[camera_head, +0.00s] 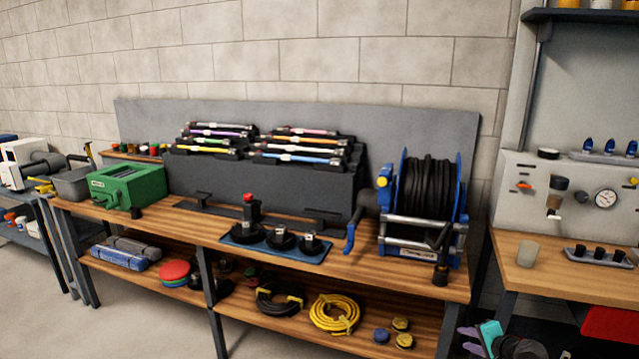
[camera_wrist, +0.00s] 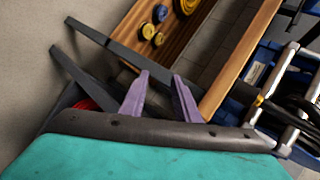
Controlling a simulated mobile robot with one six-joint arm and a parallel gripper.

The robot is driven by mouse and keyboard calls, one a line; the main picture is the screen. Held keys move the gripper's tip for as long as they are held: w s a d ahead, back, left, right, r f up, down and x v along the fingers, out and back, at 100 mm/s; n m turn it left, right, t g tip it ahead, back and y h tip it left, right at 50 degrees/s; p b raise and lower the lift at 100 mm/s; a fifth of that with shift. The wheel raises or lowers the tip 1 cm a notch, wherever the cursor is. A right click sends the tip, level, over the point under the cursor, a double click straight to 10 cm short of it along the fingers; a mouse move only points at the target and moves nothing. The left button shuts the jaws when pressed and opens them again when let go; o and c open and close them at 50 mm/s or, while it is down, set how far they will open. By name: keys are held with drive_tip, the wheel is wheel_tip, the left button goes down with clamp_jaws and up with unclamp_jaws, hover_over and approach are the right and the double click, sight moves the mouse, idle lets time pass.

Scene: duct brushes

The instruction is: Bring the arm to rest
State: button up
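My gripper (camera_head: 467,340) is low at the bottom right of the head view, in front of the workbench's right end, with its purple fingers pointing left and teal housing behind them. In the wrist view my gripper (camera_wrist: 162,76) has its two purple fingers apart, with nothing held between them. Only the end of my arm shows, at the bottom edge of the head view.
The wooden workbench (camera_head: 400,262) carries a blue hose reel (camera_head: 422,205), a blue mat (camera_head: 240,238) with black fittings, a rack of brushes (camera_head: 262,185) and a green box (camera_head: 128,186). Its lower shelf holds a yellow coil (camera_head: 335,313). Another bench (camera_head: 560,276) stands at right.

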drive_tip(key=s+a+f+n+g+y, duration=0.1)
drive_tip(key=s+a+f+n+g, duration=0.2)
drive_tip(key=a+f, duration=0.4)
drive_tip(key=s+a+f+n+g+y, duration=0.1)
drive_tip(key=s+a+f+g, duration=0.1)
drive_tip(key=s+a+f, duration=0.5)
drive_tip(key=s+a+f+n+g, duration=0.3)
drive_tip(key=a+f, duration=0.5)
drive_tip(key=s+a+f+n+g+h, duration=0.1)
drive_tip(key=s+a+f+n+g, duration=0.1)
drive_tip(key=s, duration=0.7)
drive_tip(key=s+a+f+n+g+h, duration=0.1)
drive_tip(key=s+a+f+n+g, duration=0.1)
drive_tip(key=s+f, duration=0.3)
drive_tip(key=s+a+f+n+g+h, duration=0.1)
drive_tip(key=s+a+f+n+g, duration=0.2)
drive_tip(key=s, duration=0.9)
drive_tip(key=shift+s+a+f+g+h, duration=0.3)
drive_tip(key=shift+s+a+f+g, duration=0.1)
drive_tip(key=shift+a+f, duration=0.25)
drive_tip(key=shift+w+d, duration=0.1)
